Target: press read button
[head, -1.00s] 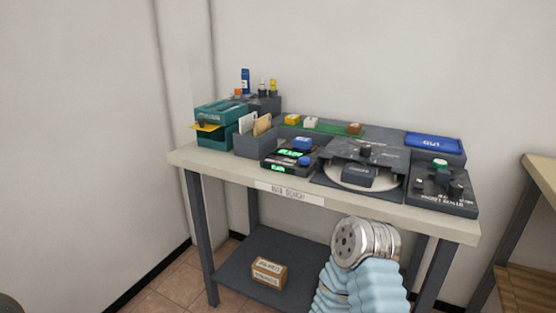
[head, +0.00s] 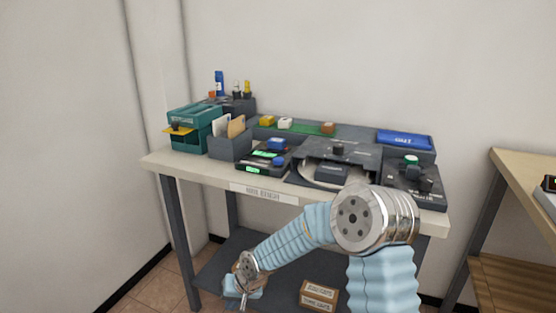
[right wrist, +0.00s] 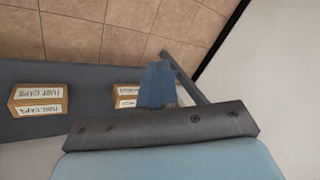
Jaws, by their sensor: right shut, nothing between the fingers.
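A small dark device with green lit displays (head: 256,169) sits on the mail bench's top, left of centre. It carries blue buttons, one near its front (head: 278,161) and one farther back (head: 276,145). Their labels are too small to read, so I cannot tell which is the read button. My right gripper (head: 241,300) hangs low in front of the bench, below the tabletop and well apart from the device. In the right wrist view its blue fingers (right wrist: 157,84) are shut and empty, with the lower shelf and floor beyond. My left gripper is out of view.
The bench top (head: 165,160) also holds a teal box (head: 194,117), card holder (head: 230,146), round-plate machine (head: 322,172) and blue tray (head: 404,139). Labelled boxes (head: 319,297) lie on the lower shelf (head: 255,245). Another table (head: 520,170) stands at right.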

